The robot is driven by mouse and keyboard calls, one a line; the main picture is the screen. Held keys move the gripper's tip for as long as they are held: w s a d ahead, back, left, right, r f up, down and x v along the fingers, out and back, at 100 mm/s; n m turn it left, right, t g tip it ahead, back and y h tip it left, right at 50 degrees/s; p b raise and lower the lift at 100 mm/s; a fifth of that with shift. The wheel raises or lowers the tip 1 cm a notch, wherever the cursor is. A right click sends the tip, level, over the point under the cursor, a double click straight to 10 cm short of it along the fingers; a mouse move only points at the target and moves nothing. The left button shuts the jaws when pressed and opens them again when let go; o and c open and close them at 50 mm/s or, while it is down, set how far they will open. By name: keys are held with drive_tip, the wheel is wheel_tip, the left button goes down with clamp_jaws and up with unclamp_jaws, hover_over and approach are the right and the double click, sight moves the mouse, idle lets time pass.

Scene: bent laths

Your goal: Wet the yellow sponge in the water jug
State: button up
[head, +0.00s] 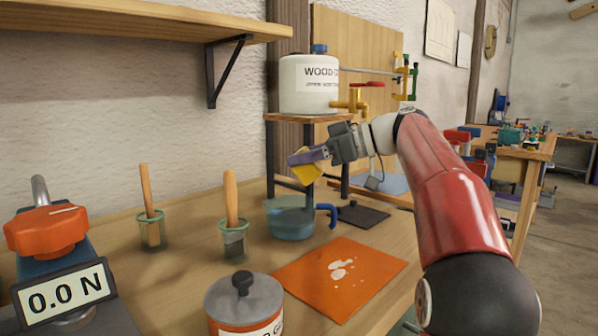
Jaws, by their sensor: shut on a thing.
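The yellow sponge (306,172) is held in my gripper (308,157), whose jaws are shut on it. The sponge looks tilted and is above the water jug. The water jug (290,222) is a clear bluish vessel with a blue handle at its right, standing on the workbench. The sponge and the jug overlap little in this view, and a gap seems to lie between the sponge and the jug's rim. The exact height and depth of the sponge over the jug's mouth cannot be told from this one view.
A white glue tank (309,84) with a yellow tap stands on a raised stand behind. Brushes stand in two glass cups (152,232) (234,240). A lidded pot (243,304), an orange sheet (341,275) and a force gauge (64,290) occupy the bench front.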

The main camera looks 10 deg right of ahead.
drive_tip(key=shift+w+a+r+y, duration=0.15)
drive_tip(key=shift+w+r+y, duration=0.15)
drive_tip(key=shift+w+r, duration=0.1)
wheel_tip(320, 180, down, 8)
drive_tip(key=b, duration=0.7)
drive_tip(key=shift+s+r, duration=0.1)
drive_tip(key=shift+s, duration=0.05)
drive_tip(key=shift+f+b, duration=0.45)
drive_tip(key=shift+f, duration=0.1)
drive_tip(key=c, duration=0.3)
drive_tip(key=shift+f, duration=0.1)
drive_tip(key=shift+d, duration=0.2)
idle(0.7)
drive_tip(key=shift+d+r+p, duration=0.1)
drive_tip(key=shift+r+p, duration=0.35)
drive_tip(key=shift+r, duration=0.05)
drive_tip(key=shift+a+r+p, duration=0.15)
drive_tip(key=shift+r+p, duration=1)
drive_tip(key=shift+r, duration=0.4)
drive_tip(key=shift+a+r+p, duration=0.1)
drive_tip(key=shift+r+p, duration=1.05)
drive_tip(key=shift+r, duration=0.4)
